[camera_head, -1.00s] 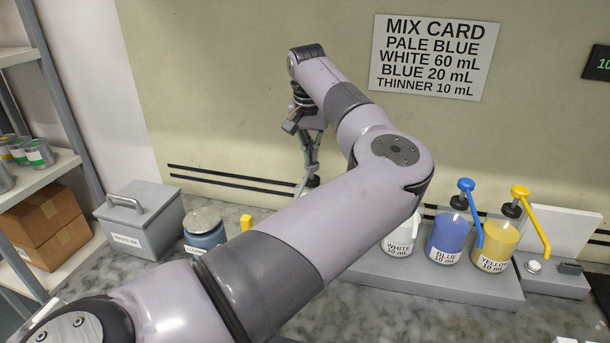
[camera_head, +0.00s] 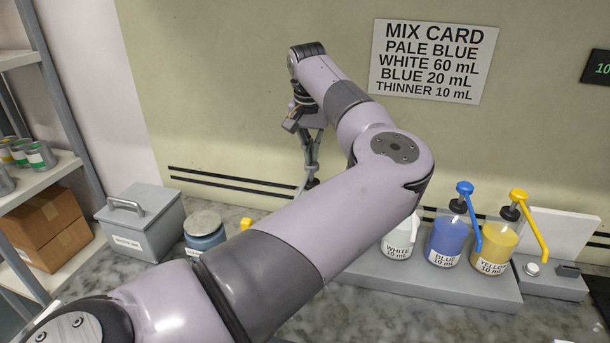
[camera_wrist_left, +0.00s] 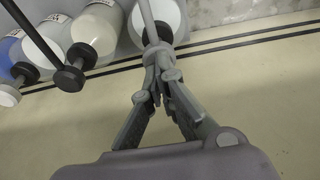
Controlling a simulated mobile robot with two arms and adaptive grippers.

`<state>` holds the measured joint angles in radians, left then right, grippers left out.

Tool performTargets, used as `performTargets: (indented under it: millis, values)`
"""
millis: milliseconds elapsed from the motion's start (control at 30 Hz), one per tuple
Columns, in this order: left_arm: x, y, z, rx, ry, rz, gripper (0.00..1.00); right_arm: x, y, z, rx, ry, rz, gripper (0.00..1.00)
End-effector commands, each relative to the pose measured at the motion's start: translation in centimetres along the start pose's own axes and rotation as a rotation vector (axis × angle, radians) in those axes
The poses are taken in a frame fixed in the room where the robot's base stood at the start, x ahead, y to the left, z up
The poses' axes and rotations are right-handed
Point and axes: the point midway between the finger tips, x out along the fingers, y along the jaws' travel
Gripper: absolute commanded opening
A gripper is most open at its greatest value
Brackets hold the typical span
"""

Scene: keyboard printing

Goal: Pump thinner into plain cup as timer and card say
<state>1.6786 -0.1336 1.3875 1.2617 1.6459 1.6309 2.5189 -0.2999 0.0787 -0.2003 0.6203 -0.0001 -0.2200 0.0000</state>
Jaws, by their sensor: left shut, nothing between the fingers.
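My left gripper (camera_head: 312,172) hangs shut and empty over a pump head at the back wall, behind my arm. In the left wrist view the shut fingertips (camera_wrist_left: 158,78) are at or just above that pump's top; contact is unclear. Its pale bottle (camera_wrist_left: 160,18) shows partly there, its label unreadable. The mix card (camera_head: 432,60) on the wall reads pale blue, white 60 mL, blue 20 mL, thinner 10 mL. A black display (camera_head: 598,67) is cut off at the right edge, showing green "10". No plain cup can be made out. My right gripper is out of view.
White (camera_head: 397,243), blue (camera_head: 446,240) and yellow (camera_head: 494,248) pump bottles, labelled 10 mL, stand on a grey base (camera_head: 425,283). A grey lidded box (camera_head: 140,222) and a blue lidded jar (camera_head: 204,236) stand left. My arm hides the counter's middle.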

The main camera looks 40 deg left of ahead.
Motion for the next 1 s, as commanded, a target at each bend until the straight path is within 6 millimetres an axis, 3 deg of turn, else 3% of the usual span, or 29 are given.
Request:
performTargets:
  millis: [267, 733, 1000]
  values:
    - [0.3, 0.0, 0.1, 0.000, 0.001, 0.000, 0.00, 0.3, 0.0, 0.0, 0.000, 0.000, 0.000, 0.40]
    - [2.8, 0.0, 0.6, 0.000, -0.002, 0.001, 0.00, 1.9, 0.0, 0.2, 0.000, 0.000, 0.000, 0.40]
    - [1.5, 0.1, 0.4, 0.000, -0.003, 0.002, 0.00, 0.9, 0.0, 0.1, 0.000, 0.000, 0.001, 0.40]
